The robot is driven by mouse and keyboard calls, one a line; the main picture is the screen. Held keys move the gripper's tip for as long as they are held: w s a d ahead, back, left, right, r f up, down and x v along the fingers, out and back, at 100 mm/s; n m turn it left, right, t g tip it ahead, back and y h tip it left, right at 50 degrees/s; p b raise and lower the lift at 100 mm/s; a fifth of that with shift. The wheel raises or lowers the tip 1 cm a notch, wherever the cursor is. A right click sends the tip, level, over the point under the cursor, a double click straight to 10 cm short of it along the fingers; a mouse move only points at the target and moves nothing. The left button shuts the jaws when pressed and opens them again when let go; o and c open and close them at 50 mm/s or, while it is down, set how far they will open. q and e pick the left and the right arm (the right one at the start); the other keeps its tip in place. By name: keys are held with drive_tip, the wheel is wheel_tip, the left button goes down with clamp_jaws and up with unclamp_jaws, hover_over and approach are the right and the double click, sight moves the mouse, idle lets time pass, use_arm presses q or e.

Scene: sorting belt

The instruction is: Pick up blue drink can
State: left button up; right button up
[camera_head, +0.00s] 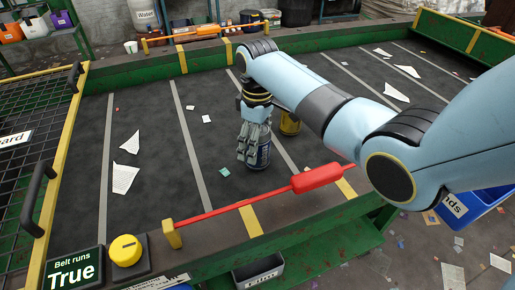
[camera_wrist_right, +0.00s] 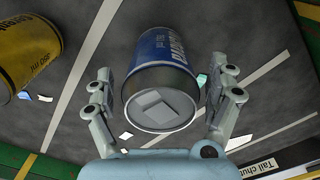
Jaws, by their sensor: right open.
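The blue drink can (camera_head: 262,155) stands on the dark belt in the head view, partly hidden behind my right gripper. In the right wrist view the blue can (camera_wrist_right: 165,75) lies between the two fingers, with its silver end facing the camera. My right gripper (camera_head: 254,150) is open, with one finger on each side of the can; it also shows in the right wrist view (camera_wrist_right: 163,88). Gaps show between the fingers and the can there. My left gripper is not in view.
A yellow can (camera_head: 290,123) stands just behind and right of the blue can; it also shows in the wrist view (camera_wrist_right: 28,52). A red bar (camera_head: 250,203) runs along the belt's near edge. Paper scraps (camera_head: 124,178) lie on the belt. The belt's left part is mostly clear.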

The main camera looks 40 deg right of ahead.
wheel_tip(320, 180, down, 2)
drive_tip(key=shift+f, duration=0.15)
drive_tip(key=c, duration=0.8)
